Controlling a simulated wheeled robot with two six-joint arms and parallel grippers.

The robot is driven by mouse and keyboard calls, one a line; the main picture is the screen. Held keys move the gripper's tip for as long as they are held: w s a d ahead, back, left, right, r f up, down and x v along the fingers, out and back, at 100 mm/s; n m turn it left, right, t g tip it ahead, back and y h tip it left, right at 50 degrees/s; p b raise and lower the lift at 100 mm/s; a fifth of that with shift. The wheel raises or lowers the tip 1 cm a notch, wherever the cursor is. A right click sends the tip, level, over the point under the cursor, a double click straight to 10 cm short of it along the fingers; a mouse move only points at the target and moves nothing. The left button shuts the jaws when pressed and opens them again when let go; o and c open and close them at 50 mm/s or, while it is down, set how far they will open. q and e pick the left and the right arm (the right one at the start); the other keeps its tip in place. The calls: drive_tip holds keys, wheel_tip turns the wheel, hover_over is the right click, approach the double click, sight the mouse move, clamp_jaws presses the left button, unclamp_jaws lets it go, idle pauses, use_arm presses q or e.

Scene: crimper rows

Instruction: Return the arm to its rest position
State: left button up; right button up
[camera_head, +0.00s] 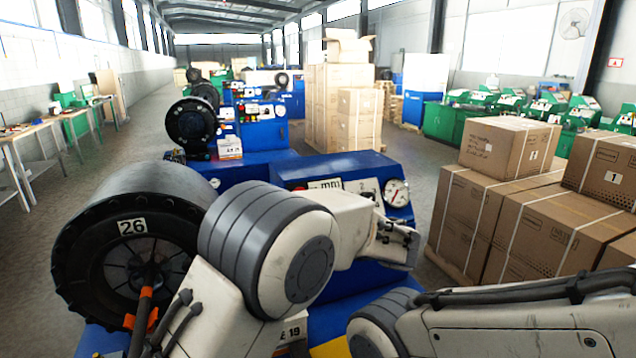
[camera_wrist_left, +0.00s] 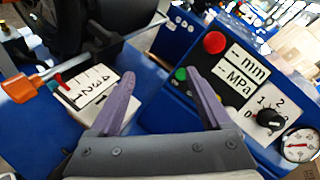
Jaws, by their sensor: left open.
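My left arm comes up from the bottom middle in the head view. Its gripper (camera_head: 400,238) hangs in front of the blue machine (camera_head: 345,165), right of its middle. In the left wrist view the two fingers of the left gripper (camera_wrist_left: 160,100) are spread apart with nothing between them. Beyond them are the machine's control panel, with a red button (camera_wrist_left: 214,42), a black knob (camera_wrist_left: 270,118) and a gauge (camera_wrist_left: 300,145), and a white labelled box (camera_wrist_left: 92,88). My right arm shows at the bottom right of the head view; its gripper is out of frame.
A large black reel marked 26 (camera_head: 132,227) stands close left of my left arm, with an orange-handled part (camera_head: 145,300) in front. Stacked cartons (camera_head: 500,225) stand at the right. More blue machines (camera_head: 262,112) line up behind. The floor aisle at the left is open.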

use_arm(q)
drive_tip(key=s+a+f+n+g+h, duration=0.1)
drive_tip(key=s+f+n+g+h, duration=0.1)
drive_tip(key=s, duration=1)
drive_tip(key=s+a+f+n+g+h, duration=0.1)
drive_tip(key=s+f+n+g+h, duration=0.2)
drive_tip(key=s, duration=1)
drive_tip(key=s+a+f+n+g+h, duration=0.2)
drive_tip(key=s+n+g+h, duration=0.3)
drive_tip(key=s+n, duration=0.4)
drive_tip(key=s+f, duration=0.1)
drive_tip(key=s, duration=0.3)
drive_tip(key=shift+f+g+h, duration=0.15)
drive_tip(key=shift+g+h, duration=0.15)
